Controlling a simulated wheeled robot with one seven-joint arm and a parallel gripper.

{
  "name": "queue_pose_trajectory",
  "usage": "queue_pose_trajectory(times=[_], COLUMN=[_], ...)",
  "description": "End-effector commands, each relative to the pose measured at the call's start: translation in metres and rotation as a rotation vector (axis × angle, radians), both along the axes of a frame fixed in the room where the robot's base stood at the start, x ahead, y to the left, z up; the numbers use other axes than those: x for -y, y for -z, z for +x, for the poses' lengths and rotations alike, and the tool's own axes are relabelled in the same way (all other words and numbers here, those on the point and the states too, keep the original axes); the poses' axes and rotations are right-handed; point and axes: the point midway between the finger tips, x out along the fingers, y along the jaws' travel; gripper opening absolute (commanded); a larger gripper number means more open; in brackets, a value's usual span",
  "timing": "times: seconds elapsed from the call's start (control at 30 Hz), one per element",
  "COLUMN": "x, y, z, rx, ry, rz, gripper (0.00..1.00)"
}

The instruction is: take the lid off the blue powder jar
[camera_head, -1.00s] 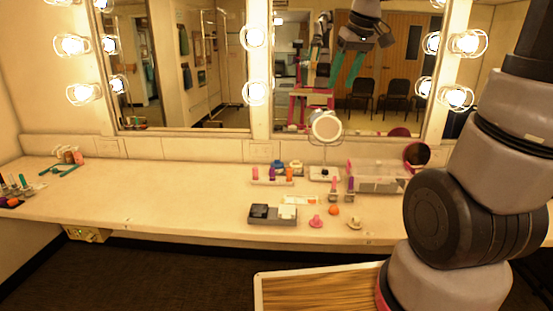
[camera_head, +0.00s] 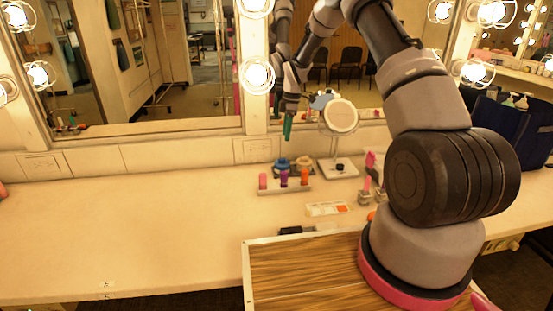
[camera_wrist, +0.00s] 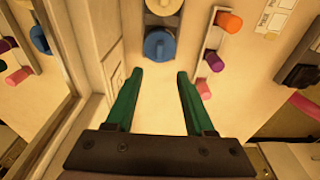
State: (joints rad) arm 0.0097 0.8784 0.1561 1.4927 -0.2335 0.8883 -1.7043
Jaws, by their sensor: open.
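The blue powder jar (camera_head: 282,165), with a round blue lid, stands at the back of the counter behind a row of lipsticks. In the wrist view the blue jar (camera_wrist: 159,44) lies just beyond my fingertips, centred between them. My gripper (camera_head: 287,128) points down above the jar, with a gap between them in the head view. Its green fingers (camera_wrist: 160,74) are apart and empty. The lid appears seated on the jar.
A second, paler-topped jar (camera_wrist: 164,6) stands beside the blue one. A lipstick rack (camera_head: 284,189) stands in front, holding pink, purple and orange lipsticks. A round mirror (camera_head: 340,116) stands to the right. The wall mirror is close behind. The left counter is clear.

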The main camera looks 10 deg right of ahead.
Motion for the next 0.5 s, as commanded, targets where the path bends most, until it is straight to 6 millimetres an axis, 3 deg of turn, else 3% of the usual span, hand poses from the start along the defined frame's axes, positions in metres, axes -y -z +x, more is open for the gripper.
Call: queue_pose_trajectory(times=[0.5], x=[-0.007], y=[0.062], z=[0.000], rx=[-0.004], ry=[-0.013], rz=[-0.001], gripper=[0.54])
